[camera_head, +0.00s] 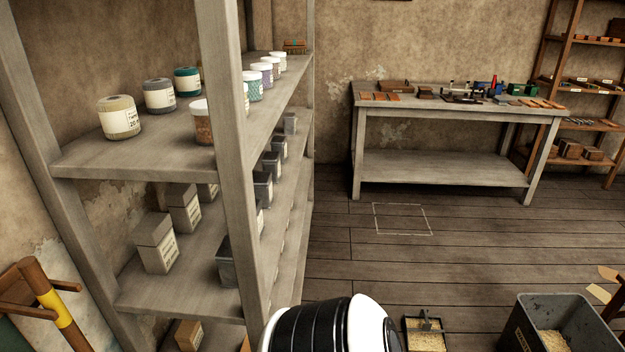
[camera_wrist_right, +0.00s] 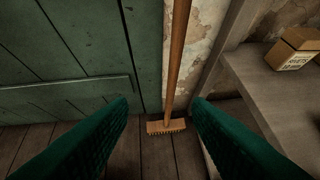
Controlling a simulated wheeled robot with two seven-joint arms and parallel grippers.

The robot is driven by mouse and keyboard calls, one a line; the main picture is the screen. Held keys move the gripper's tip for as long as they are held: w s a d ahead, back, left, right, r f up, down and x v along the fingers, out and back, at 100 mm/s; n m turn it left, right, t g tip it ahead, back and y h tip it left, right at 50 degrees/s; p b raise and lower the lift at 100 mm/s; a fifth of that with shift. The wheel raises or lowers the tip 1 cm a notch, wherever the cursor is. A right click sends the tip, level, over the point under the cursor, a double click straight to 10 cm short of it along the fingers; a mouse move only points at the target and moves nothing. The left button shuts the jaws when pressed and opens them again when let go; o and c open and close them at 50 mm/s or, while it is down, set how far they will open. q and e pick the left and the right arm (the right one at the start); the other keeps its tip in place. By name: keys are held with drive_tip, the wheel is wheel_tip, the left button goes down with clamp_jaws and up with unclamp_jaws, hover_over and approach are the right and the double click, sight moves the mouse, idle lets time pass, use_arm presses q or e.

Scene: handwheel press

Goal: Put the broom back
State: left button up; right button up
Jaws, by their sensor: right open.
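The broom's wooden handle (camera_wrist_right: 178,55) stands nearly upright beside the green door in the right wrist view. Its bristled head (camera_wrist_right: 165,127) is low, by the plank floor. My right gripper (camera_wrist_right: 160,102) is open, its two green fingers spread either side of the broom in the picture. The broom appears beyond the fingertips; I cannot tell the gap. In the head view, a wooden pole with a yellow band (camera_head: 58,308) leans by wooden pegs (camera_head: 17,288) at lower left; it looks like the broom's upper handle. My left gripper is not in view.
A grey shelf unit (camera_head: 232,180) with jars and boxes stands close to the right of the pole. The green door (camera_wrist_right: 75,50) is left of the broom. A bin (camera_head: 521,322) and a dustpan (camera_head: 408,338) with shavings are on the floor. A workbench (camera_head: 440,103) stands behind.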

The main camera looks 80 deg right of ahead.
drive_tip(key=s+a+f+n+g, duration=0.1)
drive_tip(key=s+f+g, duration=0.3)
drive_tip(key=s+f, duration=0.7)
drive_tip(key=s+a+f+n+g, duration=0.1)
drive_tip(key=s+a+f+g, duration=0.2)
drive_tip(key=s+f, duration=0.7)
drive_tip(key=s+g, duration=0.1)
drive_tip(key=s, duration=0.5)
drive_tip(key=shift+a+f+n+g+y, duration=0.2)
drive_tip(key=shift+f+n+g+y, duration=0.1)
drive_tip(key=shift+f+n+g, duration=0.1)
drive_tip(key=shift+c, duration=1)
drive_tip(key=shift+s, duration=0.2)
